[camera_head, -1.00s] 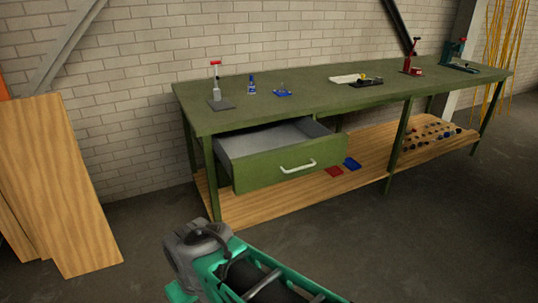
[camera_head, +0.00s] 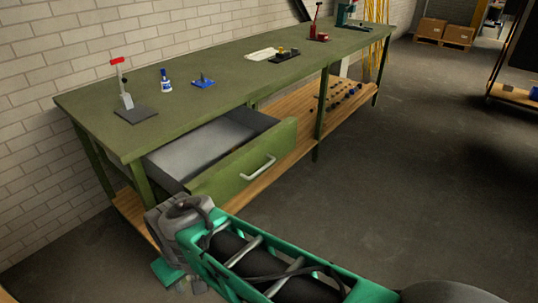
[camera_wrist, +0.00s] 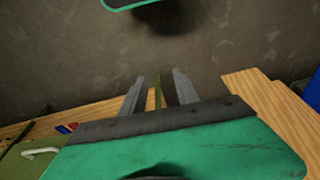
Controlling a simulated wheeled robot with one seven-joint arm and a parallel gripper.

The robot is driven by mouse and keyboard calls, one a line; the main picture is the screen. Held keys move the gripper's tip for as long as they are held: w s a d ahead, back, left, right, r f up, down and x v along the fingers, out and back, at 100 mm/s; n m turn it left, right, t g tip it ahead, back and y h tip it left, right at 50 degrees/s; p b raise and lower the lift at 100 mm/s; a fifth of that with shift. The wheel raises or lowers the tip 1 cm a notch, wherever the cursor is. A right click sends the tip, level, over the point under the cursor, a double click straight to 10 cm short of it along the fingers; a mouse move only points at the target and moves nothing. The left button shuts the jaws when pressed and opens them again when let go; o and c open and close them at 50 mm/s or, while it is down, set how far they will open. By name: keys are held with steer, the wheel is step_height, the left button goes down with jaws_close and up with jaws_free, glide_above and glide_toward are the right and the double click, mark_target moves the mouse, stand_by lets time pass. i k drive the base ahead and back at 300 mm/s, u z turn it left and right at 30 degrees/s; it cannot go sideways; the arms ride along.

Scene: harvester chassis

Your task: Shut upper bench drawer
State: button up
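The upper bench drawer (camera_head: 225,178) is pulled well out from under the green bench top (camera_head: 215,90). Its inside is grey and looks empty. Its green front carries a pale bar handle (camera_head: 258,168). In the wrist view the handle (camera_wrist: 40,152) shows at the lower left on a green panel. My gripper (camera_wrist: 158,85) has its two fingers apart, with no object held; a thin green upright shows between them, apparently farther off. In the head view my arm's end is left of and below the drawer front, and the fingers are mostly hidden.
A red-handled clamp (camera_head: 124,95), a blue bottle (camera_head: 166,82) and a small blue item (camera_head: 203,81) stand on the bench. A wooden lower shelf (camera_head: 290,145) runs beneath. The floor (camera_head: 400,160) to the right is clear.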

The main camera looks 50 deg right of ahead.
mark_target(201, 160)
steer(key=z, duration=0.7)
steer(key=i, duration=0.6)
steer(key=z, duration=0.7)
